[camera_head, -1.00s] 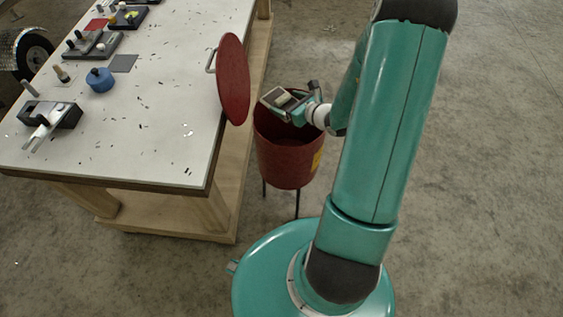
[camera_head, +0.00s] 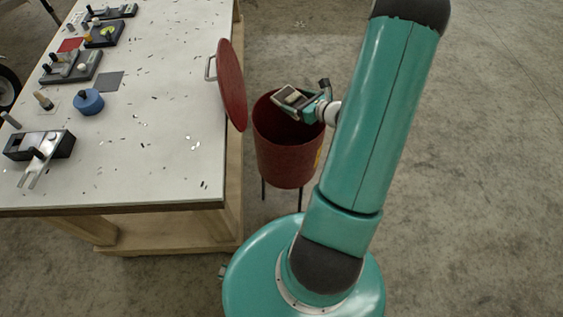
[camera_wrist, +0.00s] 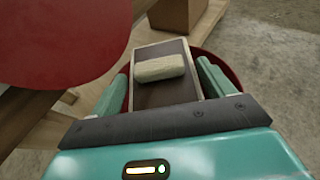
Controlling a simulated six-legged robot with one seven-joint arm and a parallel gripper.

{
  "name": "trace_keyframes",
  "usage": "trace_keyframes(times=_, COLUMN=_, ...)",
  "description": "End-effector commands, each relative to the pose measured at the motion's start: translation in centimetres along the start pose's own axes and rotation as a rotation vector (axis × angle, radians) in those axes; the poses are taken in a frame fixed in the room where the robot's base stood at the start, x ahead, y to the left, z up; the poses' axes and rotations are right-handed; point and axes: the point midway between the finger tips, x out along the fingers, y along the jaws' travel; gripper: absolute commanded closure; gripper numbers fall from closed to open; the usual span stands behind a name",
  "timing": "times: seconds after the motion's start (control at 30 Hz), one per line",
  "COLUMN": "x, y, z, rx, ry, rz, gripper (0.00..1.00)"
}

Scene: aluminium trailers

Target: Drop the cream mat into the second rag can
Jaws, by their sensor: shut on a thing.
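My gripper (camera_head: 299,101) is over the open mouth of a red can (camera_head: 290,158), near its rim. The gripper is shut on a flat dark rectangular piece (camera_wrist: 152,97) with pale edges; its fingers are at either side of it. A cream rounded block (camera_wrist: 159,68) lies on this piece. I cannot tell which of these is the cream mat. The can's round red lid (camera_head: 231,85) stands tipped up at the left, with a metal handle. In the wrist view the can's rim (camera_wrist: 229,72) shows behind the right finger. The can's inside is mostly hidden.
A white-topped wooden bench (camera_head: 160,165) stands left of the can. Trays with small tools, a blue round container (camera_head: 88,101), a grey square (camera_head: 108,81) and a black-and-silver device (camera_head: 40,146) lie on it. Concrete floor (camera_head: 480,170) at the right is clear.

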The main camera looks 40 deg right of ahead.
Motion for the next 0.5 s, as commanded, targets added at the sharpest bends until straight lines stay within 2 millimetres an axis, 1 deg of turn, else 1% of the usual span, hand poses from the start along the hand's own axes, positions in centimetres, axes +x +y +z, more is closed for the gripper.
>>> trace_keyframes(times=0.03, x=-0.3, y=-0.4, z=-0.2, rx=0.003, ry=0.002, rz=-0.007, gripper=0.45)
trace_keyframes(times=0.1, x=-0.5, y=-0.6, z=-0.4, rx=0.004, ry=0.002, rz=-0.009, gripper=0.45)
trace_keyframes(times=0.27, x=-0.2, y=-0.8, z=-1.5, rx=0.007, ry=0.002, rz=-0.008, gripper=0.45)
trace_keyframes(times=0.5, x=0.8, y=-0.9, z=-4.2, rx=0.007, ry=0.003, rz=-0.008, gripper=0.45)
